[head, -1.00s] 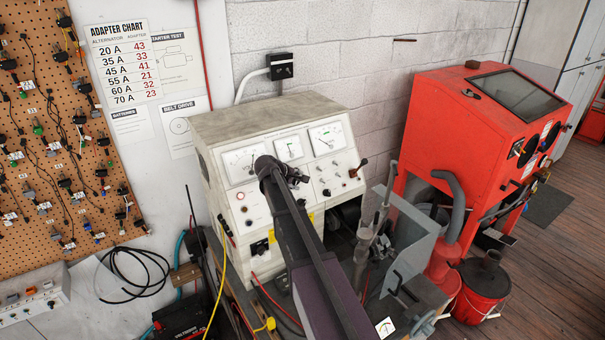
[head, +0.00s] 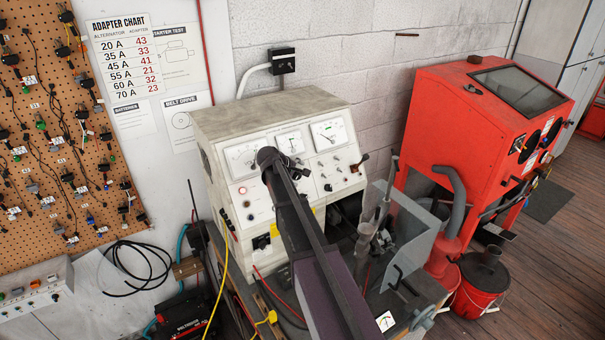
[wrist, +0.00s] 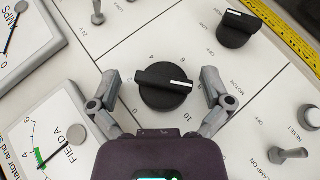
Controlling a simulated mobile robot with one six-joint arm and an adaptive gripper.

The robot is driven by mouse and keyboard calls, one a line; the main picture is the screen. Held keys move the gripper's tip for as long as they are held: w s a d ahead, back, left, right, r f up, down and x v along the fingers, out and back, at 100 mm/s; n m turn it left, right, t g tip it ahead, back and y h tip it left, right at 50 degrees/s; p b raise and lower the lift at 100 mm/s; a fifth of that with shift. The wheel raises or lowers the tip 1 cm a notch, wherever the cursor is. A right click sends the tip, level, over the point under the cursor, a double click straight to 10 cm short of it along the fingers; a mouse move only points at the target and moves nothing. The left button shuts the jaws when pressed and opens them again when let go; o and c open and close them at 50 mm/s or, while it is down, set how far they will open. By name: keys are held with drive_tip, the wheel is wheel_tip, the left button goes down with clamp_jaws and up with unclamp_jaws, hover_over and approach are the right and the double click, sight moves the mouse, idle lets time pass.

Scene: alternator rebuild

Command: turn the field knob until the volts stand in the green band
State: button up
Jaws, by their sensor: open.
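The black knob (wrist: 164,86) fills the middle of the wrist view, on the pale panel of the test bench (head: 262,112). A numbered scale rings it, and its white pointer line is toward the picture's right. My gripper (wrist: 162,78) is open, one finger on each side of the knob with a gap to both; it holds nothing. The knob's own label is hidden. In the head view my gripper (head: 292,174) is at the panel front, below the meters.
A field-amps meter (wrist: 48,140) with a green band is at the wrist view's left. Another black knob (wrist: 238,28) and a toggle switch (wrist: 288,154) are close on the right. A red cabinet (head: 440,125) stands right of the bench.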

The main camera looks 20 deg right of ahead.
drive_tip(key=shift+s, duration=0.1)
drive_tip(key=shift+s+f, duration=0.1)
drive_tip(key=shift+s+d, duration=0.1)
drive_tip(key=shift+s, duration=0.05)
drive_tip(key=shift+s+d+f+b, duration=0.15)
drive_tip(key=shift+s+d+b, duration=0.15)
drive_tip(key=shift+d, duration=0.1)
drive_tip(key=shift+s+d+f+m, duration=0.15)
drive_tip(key=shift+s+f+m, duration=0.05)
drive_tip(key=shift+f+m, duration=0.1)
drive_tip(key=shift+s+f+b, duration=0.2)
drive_tip(key=shift+s+b, duration=0.05)
drive_tip(key=shift+b, duration=0.05)
drive_tip(key=s+a+f+m+g+y+b, duration=0.1)
drive_tip(key=s+a+f+b, duration=0.4)
drive_tip(key=s, duration=0.5)
drive_tip(key=s+a+f+m+g+y+b, duration=0.1)
drive_tip(key=s+a+f+m+y+b, duration=0.2)
drive_tip(key=s+a+f+b, duration=0.3)
drive_tip(key=s+a+f+m+g+y+b, duration=0.1)
drive_tip(key=s+a+f+m+y+b, duration=0.2)
drive_tip(key=s+a+f+b, duration=0.3)
drive_tip(key=s+f+y, duration=0.1)
drive_tip(key=s+f, duration=0.4)
drive_tip(key=s, duration=0.4)
drive_tip(key=shift+s+a+f+g, duration=0.15)
drive_tip(key=shift+s+f+g, duration=0.1)
drive_tip(key=shift+f+g, duration=0.15)
